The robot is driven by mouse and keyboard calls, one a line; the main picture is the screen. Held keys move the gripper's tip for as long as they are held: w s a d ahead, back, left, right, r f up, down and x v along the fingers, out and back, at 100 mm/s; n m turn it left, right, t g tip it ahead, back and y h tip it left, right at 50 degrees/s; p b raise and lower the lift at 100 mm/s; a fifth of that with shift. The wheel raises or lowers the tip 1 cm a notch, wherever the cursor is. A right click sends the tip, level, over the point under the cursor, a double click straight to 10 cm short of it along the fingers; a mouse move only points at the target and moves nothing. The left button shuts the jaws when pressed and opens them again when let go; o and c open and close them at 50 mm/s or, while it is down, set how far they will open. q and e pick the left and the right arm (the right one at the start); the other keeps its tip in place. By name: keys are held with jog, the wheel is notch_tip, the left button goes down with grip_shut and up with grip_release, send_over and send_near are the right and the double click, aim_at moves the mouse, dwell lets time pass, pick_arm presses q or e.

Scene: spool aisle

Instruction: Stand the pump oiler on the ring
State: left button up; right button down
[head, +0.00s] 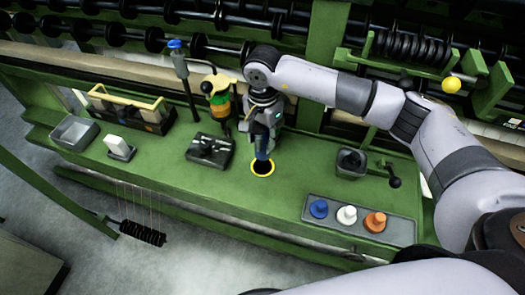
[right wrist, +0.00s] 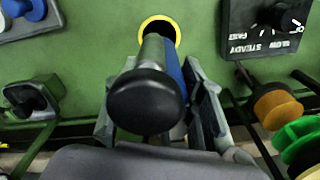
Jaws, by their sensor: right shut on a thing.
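The pump oiler (right wrist: 145,98) is in my right gripper (head: 262,140), which is shut on it. In the right wrist view it shows a round black top and a grey stem, with a blue part beside it between the fingers (right wrist: 165,100). In the head view only a blue part shows below the fingers. The yellow ring (head: 262,175) lies on the green bench, dark inside, right below the oiler; it also shows in the right wrist view (right wrist: 173,24). The oiler's lower end overlaps the ring in both views. I cannot tell whether it touches. My left gripper is not in view.
A dark speed-dial box (head: 208,151) stands left of the ring, near a stand with colored spools (head: 220,100). A square cup with a crank (head: 351,163) and a tray (head: 340,222) of blue, white and orange knobs stand right. The bench (head: 215,195) in front is clear.

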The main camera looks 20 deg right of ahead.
aim_at(261, 153)
notch_tip(261, 153, down, 5)
jog(key=shift+f+b, duration=0.15)
jog(key=shift+b, duration=1.1)
jog(key=shift+f, duration=0.15)
jog(key=shift+w, duration=0.1)
jog(key=shift+f, duration=0.1)
jog(key=c, duration=1.1)
grip_release()
jog(key=shift+o, duration=0.2)
